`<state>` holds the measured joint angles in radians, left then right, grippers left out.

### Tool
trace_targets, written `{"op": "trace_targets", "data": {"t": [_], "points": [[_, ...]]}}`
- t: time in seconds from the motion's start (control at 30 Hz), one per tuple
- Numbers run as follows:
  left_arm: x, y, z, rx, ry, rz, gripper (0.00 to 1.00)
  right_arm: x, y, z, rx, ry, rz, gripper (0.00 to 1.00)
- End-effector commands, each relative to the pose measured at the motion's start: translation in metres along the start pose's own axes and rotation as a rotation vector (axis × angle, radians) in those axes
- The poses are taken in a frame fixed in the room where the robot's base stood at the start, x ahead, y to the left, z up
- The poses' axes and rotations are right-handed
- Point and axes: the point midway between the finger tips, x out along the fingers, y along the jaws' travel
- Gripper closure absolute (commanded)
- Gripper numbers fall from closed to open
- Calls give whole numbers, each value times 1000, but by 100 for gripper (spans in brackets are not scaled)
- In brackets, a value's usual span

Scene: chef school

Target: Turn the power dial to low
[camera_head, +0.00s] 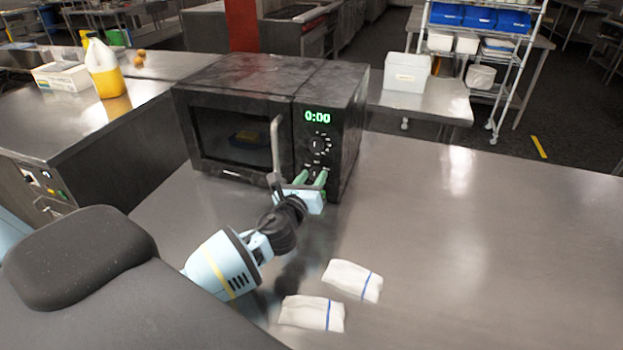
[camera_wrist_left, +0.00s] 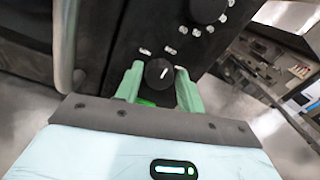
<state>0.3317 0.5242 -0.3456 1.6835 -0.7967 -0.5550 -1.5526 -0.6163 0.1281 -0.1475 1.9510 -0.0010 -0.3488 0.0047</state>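The black microwave (camera_head: 232,85) stands on the steel table with a green 0:00 display. Its upper dial (camera_head: 319,146) is in plain view in the head view; part of it shows at the top of the left wrist view (camera_wrist_left: 208,8). The lower dial (camera_wrist_left: 159,73) is a small black knob with a white pointer mark tilted to the upper right. My left gripper (camera_head: 312,177) is at this lower dial, its green fingers on either side of it. The fingers are apart; contact with the knob is not clear. My right gripper is not in view.
The microwave door handle (camera_head: 276,147) stands out close to the left of my left gripper. Two white packets (camera_head: 352,281) (camera_head: 312,313) lie on the table in front. The table's right side is clear. A yellow jug (camera_head: 105,72) stands on the left counter.

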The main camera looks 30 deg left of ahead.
Motion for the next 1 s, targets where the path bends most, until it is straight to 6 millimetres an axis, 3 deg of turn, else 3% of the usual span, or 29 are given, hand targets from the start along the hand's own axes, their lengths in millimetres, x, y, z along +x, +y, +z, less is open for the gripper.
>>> {"op": "trace_targets", "data": {"t": [0.03,0.23,0.57,1.0], "points": [[0,0,0,0,0,0,68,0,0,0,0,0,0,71],[0,0,0,0,0,0,92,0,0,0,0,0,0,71],[0,0,-1,-54,-2,-1,92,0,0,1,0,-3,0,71],[-1,2,-3,-395,-18,-4,92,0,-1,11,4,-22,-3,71]]}}
